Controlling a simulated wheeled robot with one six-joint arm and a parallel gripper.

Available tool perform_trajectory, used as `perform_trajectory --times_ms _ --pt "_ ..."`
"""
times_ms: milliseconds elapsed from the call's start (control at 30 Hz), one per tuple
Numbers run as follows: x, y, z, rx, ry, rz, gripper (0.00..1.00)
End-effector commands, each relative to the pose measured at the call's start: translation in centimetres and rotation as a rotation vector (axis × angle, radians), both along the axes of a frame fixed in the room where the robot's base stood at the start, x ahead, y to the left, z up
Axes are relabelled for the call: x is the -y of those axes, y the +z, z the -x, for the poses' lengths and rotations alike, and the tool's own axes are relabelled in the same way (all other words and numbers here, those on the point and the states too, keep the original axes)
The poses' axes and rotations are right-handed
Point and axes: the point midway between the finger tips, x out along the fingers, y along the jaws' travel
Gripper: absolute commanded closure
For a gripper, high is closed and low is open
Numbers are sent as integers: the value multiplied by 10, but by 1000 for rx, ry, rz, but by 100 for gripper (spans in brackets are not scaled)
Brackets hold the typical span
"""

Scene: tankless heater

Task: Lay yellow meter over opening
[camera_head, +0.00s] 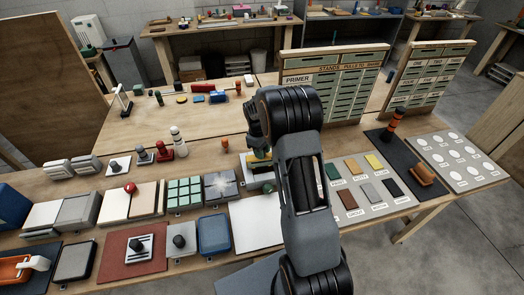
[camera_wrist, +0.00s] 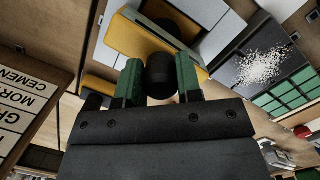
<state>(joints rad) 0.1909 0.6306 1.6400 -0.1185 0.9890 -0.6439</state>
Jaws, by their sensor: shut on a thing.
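In the wrist view, my gripper (camera_wrist: 160,82) has two green finger pads closed on a black rounded knob (camera_wrist: 160,70). A yellow slab (camera_wrist: 126,38), which looks like the yellow meter, lies just beyond the knob, and the knob appears to belong to it. A grey-white piece (camera_wrist: 205,22) borders the slab, and a dark area shows by its upper edge. I cannot tell whether that is the opening or whether the slab touches what is below. In the head view, my arm hides most of the gripper (camera_head: 260,157) and the held piece.
A white sheet (camera_head: 256,222) lies in front of the gripper, left of my arm. A tile with a pale burst pattern (camera_head: 219,187) and a green grid (camera_head: 185,191) stand to the left. A board of coloured samples (camera_head: 368,190) lies to the right. A slotted rack (camera_head: 335,85) stands behind.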

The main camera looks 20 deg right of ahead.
Motion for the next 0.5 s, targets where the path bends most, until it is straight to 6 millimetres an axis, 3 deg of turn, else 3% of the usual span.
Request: perform_trajectory --times_ms 300,333,500 --pt "0 -5 0 0 0 0 100" --pt "0 -5 0 0 0 0 66" --pt "0 -5 0 0 0 0 49"
